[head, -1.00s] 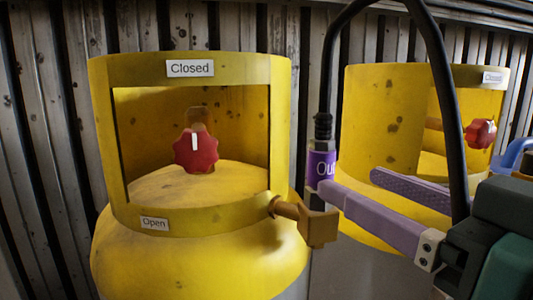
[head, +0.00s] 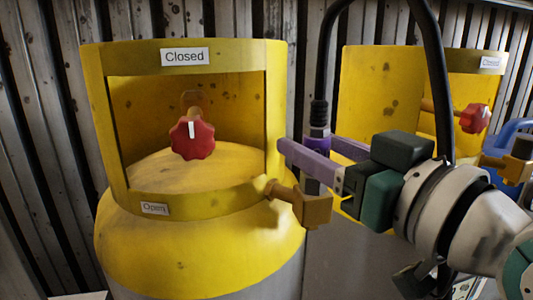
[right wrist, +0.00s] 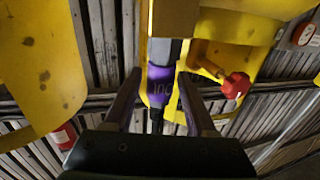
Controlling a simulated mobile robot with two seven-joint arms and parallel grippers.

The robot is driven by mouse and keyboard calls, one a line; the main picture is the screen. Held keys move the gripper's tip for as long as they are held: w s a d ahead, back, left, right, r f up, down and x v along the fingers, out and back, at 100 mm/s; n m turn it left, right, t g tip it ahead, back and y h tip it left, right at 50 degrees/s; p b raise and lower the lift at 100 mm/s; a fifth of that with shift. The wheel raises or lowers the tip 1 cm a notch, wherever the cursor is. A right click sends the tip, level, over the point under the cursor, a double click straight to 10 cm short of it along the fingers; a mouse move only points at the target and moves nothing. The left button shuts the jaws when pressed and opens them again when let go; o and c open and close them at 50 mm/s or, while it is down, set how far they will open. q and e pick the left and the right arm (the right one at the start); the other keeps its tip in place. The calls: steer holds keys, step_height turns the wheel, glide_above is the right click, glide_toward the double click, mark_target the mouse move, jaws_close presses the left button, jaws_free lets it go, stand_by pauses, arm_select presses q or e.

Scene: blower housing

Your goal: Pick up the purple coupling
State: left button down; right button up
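The purple coupling (head: 318,142) hangs on the end of a black hose, right of the near yellow cylinder's neck in the head view. My right gripper (head: 306,148) has long lilac fingers that reach to either side of it, and the near finger hides its middle. In the right wrist view the coupling (right wrist: 161,84), with its "Out" lettering, sits between the two fingers. A gap shows at its left; contact at its right is unclear. The fingers are apart. Whether the coupling's lower end joins anything is unclear. My left gripper is not in view.
A brass outlet (head: 312,207) sticks out from the near yellow cylinder (head: 200,240), just below the fingers. A second yellow cylinder (head: 384,90) with a red knob (head: 474,118) stands behind. The black hose (head: 432,75) loops over my arm. A corrugated wall closes the back.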

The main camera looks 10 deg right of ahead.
jaws_close()
stand_by(0.3)
stand_by(0.3)
step_height(320, 180, up, 20)
steer(key=p, duration=0.3)
